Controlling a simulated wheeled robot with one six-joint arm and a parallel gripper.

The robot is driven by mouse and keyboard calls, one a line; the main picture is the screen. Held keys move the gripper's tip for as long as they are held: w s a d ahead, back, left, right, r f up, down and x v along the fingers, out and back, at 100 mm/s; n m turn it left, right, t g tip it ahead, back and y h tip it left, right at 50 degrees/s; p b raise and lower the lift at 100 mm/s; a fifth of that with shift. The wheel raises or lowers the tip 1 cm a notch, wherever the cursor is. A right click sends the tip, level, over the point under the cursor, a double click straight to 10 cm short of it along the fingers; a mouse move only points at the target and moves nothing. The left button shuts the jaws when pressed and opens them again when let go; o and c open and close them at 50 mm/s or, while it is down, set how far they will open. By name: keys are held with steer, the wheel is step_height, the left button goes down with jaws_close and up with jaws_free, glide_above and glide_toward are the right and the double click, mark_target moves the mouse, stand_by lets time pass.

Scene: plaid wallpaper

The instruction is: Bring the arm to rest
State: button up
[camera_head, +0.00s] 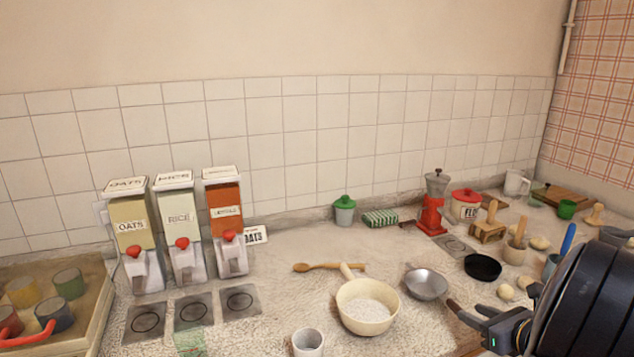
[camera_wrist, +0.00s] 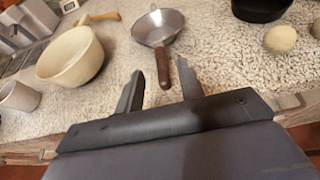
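My gripper (camera_wrist: 158,78) is open, with a clear gap between its two dark fingers. It also shows at the lower right of the head view (camera_head: 485,318), beside my dark arm. A small metal pan (camera_head: 426,284) lies on the counter ahead of it. In the wrist view the pan (camera_wrist: 158,24) has its brown handle (camera_wrist: 162,62) pointing toward me, in line with the finger gap. I see nothing held. Whether the fingers are above or level with the handle is hard to tell.
A cream bowl (camera_head: 366,307) with white contents and a pale cup (camera_head: 308,343) stand left of the pan. A black dish (camera_head: 482,267), a red grinder (camera_head: 432,212) and several small items crowd the right. Dispensers (camera_head: 180,232) stand left. The counter's middle back is fairly clear.

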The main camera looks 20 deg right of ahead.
mark_target(454, 302)
steer(key=x, duration=0.7)
steer(key=shift+s+f, duration=0.1)
steer(key=shift+r, duration=0.35)
steer(key=shift+s+r, duration=0.1)
steer(key=shift+r, duration=1.1)
